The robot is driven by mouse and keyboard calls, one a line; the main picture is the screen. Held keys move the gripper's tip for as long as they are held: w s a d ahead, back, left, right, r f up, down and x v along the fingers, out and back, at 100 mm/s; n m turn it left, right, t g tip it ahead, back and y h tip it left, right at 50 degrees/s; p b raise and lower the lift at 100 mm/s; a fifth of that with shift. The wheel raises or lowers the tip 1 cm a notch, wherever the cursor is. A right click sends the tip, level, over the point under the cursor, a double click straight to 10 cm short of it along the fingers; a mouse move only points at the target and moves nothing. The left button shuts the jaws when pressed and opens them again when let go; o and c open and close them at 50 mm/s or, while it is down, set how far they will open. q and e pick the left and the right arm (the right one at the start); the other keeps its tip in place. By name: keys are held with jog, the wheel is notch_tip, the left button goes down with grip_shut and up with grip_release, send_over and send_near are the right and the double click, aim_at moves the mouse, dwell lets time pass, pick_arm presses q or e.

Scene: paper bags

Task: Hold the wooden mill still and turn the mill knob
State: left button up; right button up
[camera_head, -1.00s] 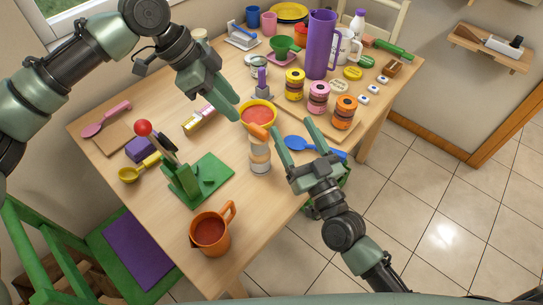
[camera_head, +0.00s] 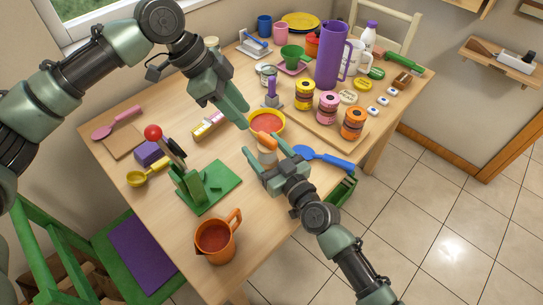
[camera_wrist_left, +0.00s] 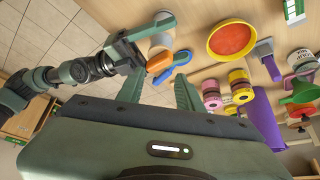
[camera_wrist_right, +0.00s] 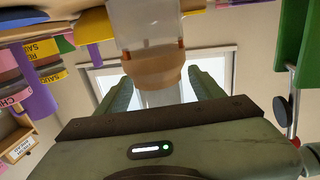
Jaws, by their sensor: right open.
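The wooden mill (camera_head: 267,155) stands upright near the table's right edge, with an orange knob (camera_head: 264,138) on top. My right gripper (camera_head: 263,158) is open, with its fingers on either side of the mill body, which it partly hides in the head view. In the right wrist view the mill's pale body and wooden band (camera_wrist_right: 155,72) lie between the spread fingers; contact cannot be told. My left gripper (camera_head: 238,114) is open and empty, above and to the left of the mill. In the left wrist view the orange knob (camera_wrist_left: 160,63) shows beyond the fingers.
A yellow bowl of red contents (camera_head: 268,122) stands just behind the mill. A blue spoon (camera_head: 325,157) lies to its right. A green stand with a red-knobbed lever (camera_head: 205,185) and an orange jug (camera_head: 217,240) are at the front left. Several jars (camera_head: 328,105) stand on a board.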

jog(key=shift+w+a, duration=0.2)
jog(key=shift+w, duration=0.15)
grip_shut()
pick_arm(q)
jog(key=o, duration=0.5)
jog(key=shift+d, duration=0.1)
jog(key=shift+o, duration=1.1)
jog(key=shift+d+m, duration=0.3)
jog(key=shift+m, duration=0.1)
jog(key=m+y, duration=0.5)
send_over(267, 137)
jog(key=shift+a+r, duration=0.2)
jog(key=shift+r, duration=0.15)
jog(key=shift+d+r+m+y, duration=0.2)
jog(key=shift+d+m+y, duration=0.15)
jog(key=shift+m, duration=0.45)
jog(key=shift+a+f, duration=0.15)
jog(key=shift+f, duration=4.25)
